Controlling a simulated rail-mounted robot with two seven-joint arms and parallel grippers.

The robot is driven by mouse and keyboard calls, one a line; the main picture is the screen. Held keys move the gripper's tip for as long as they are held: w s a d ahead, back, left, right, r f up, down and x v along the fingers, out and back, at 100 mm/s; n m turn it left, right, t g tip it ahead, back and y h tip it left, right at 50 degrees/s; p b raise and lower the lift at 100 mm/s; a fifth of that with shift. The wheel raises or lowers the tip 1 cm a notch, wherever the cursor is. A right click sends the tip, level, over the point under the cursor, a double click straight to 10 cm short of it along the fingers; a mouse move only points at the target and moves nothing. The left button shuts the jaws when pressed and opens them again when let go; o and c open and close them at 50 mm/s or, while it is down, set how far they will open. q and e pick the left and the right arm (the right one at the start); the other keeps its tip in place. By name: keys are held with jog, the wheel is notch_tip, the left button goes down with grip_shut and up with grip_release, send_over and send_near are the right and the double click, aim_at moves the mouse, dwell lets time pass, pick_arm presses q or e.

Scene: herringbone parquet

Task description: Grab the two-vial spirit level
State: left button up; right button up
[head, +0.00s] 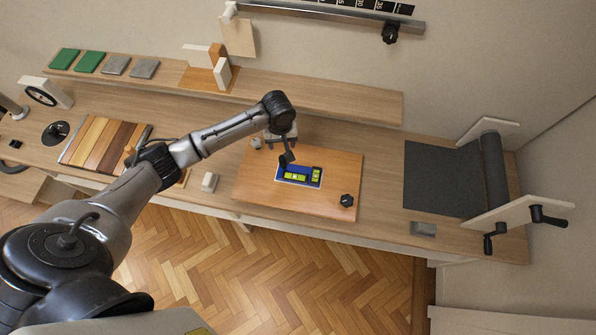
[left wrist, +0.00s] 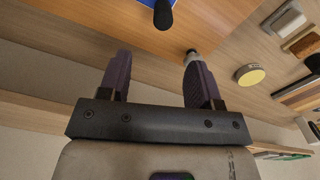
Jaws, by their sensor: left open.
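The two-vial spirit level (head: 310,183) is blue with yellow-green vials and lies on the orange-brown wooden board (head: 260,195) on the bench. A blue corner of the level (left wrist: 147,2) shows at the top edge, beyond the fingers. My right gripper is not in view.
A black knob (head: 347,200) stands on the board right of the level. A dark roll with a sheet (head: 445,180) is at the right. A raised shelf (head: 320,100) runs behind. A striped wooden panel (head: 100,143) lies left.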

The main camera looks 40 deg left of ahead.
aim_at(283, 163)
pick_arm(q)
notch_tip(283, 163, down, 8)
jog(key=shift+s+f+b, duration=0.1)
jog(key=shift+f+b, duration=0.1)
jog(key=shift+b, duration=0.2)
jog(key=shift+s+d+f, duration=0.1)
jog(key=shift+s+f, duration=0.05)
jog(key=shift+f, duration=1.15)
jog(key=shift+s+f, duration=0.1)
jog(key=shift+f, duration=1.2)
jog(key=shift+c, duration=0.3)
grip_shut()
